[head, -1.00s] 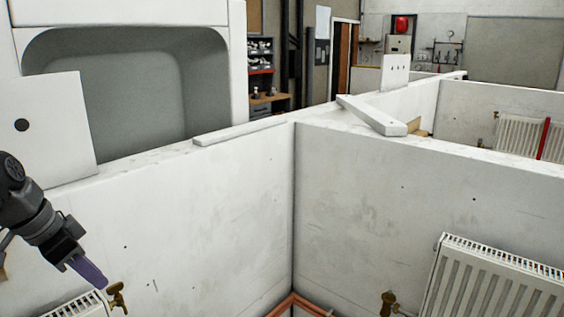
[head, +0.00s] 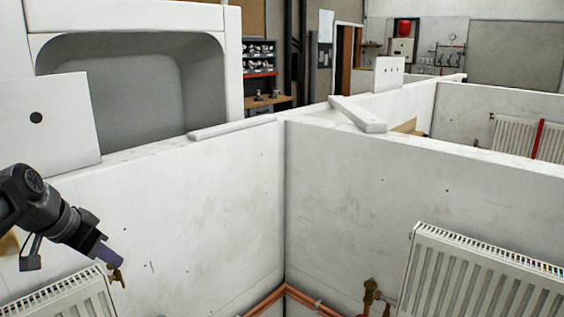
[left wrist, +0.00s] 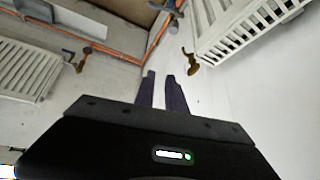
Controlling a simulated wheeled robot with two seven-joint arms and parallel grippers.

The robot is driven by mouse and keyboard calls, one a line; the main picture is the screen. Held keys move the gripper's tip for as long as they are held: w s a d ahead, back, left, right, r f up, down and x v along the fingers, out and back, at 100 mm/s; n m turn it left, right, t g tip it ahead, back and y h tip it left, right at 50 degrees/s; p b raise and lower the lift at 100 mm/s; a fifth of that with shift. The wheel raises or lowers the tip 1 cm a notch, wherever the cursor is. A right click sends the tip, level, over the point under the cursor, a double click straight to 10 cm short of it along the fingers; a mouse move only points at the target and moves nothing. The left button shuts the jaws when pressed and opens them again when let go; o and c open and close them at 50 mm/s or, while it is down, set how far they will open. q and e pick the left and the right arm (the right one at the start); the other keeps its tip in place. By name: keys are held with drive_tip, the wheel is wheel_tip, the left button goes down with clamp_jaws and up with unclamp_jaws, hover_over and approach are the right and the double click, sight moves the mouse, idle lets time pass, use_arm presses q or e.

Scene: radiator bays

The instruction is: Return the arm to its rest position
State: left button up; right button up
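My left arm comes in at the lower left of the head view, its left gripper (head: 108,256) pointing down and to the right. In the left wrist view the two purple-grey fingers of this gripper (left wrist: 162,80) are parallel with a narrow gap between them, and nothing is held. In the head view the fingertips appear close to a brass valve (head: 117,276) beside the left radiator (head: 70,296); I cannot tell whether they touch. My right gripper is in neither view.
White partition walls (head: 200,210) meet in a corner ahead, with copper pipes (head: 290,292) at the bottom. A right radiator (head: 460,275) has brass valves (head: 370,294) beside it. A loose board (head: 358,115) lies on the wall top. A white plate (head: 60,125) stands at left.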

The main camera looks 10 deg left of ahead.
use_arm(q)
drive_tip(key=w+d+f+n, duration=0.1)
drive_tip(key=w+d+f, duration=0.15)
drive_tip(key=f, duration=0.25)
drive_tip(key=w+d+f+n+t, duration=0.1)
drive_tip(key=w+f, duration=0.2)
drive_tip(key=f, duration=0.1)
drive_tip(key=w+d+f+n, duration=0.1)
drive_tip(key=w+f, duration=0.1)
drive_tip(key=f, duration=0.3)
drive_tip(key=s+d+f+n+b, duration=0.1)
drive_tip(key=d+f, duration=0.4)
drive_tip(key=f, duration=0.4)
drive_tip(key=d+f+n, duration=0.2)
drive_tip(key=d+f, duration=0.3)
drive_tip(key=f, duration=0.4)
drive_tip(key=s+d+f+g+h+b, duration=0.1)
drive_tip(key=s+d+f+g, duration=0.1)
drive_tip(key=s+d+f, duration=1.05)
drive_tip(key=s+d+f+g, duration=0.2)
drive_tip(key=s+f, duration=0.3)
drive_tip(key=s, duration=0.4)
drive_tip(key=s+d+f+g+h+b, duration=0.1)
drive_tip(key=s+d+f+g, duration=0.1)
drive_tip(key=s+d+f, duration=0.3)
drive_tip(key=s+f, duration=0.1)
drive_tip(key=s, duration=0.3)
drive_tip(key=shift+s+g+h, duration=0.25)
drive_tip(key=shift+g+h, duration=0.05)
drive_tip(key=shift+g, duration=0.1)
